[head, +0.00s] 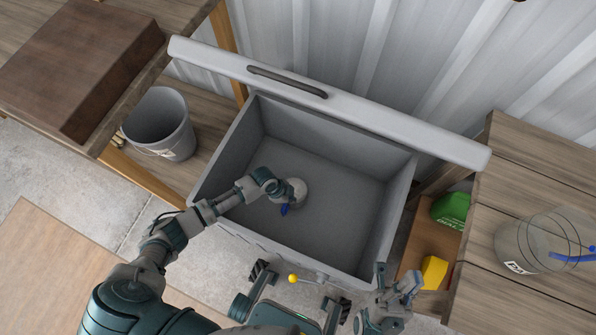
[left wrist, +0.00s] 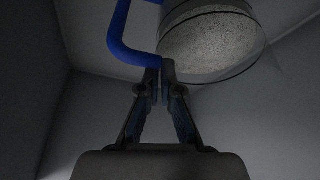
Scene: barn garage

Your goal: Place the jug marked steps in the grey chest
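A clear jug (head: 294,191) with pale grainy contents and a blue handle is inside the grey chest (head: 402,203), which stands open. No marking on this jug can be read. My left gripper (head: 276,188) reaches into the chest from the left. In the left wrist view my left gripper (left wrist: 160,75) has its fingertips nearly together at the lower end of the blue handle (left wrist: 119,40), beside the jug body (left wrist: 210,45). It looks shut on the handle. Whether the jug touches the chest floor is unclear. My right gripper (head: 396,288) is empty and open, outside the chest's front right corner.
A larger clear jug (head: 520,245) with a blue handle and unreadable label stands on the right wooden table (head: 535,305). A grey bucket (head: 160,122) stands left of the chest. Green (head: 452,210) and yellow (head: 433,272) items sit on a low shelf. The chest lid (head: 375,118) is raised behind.

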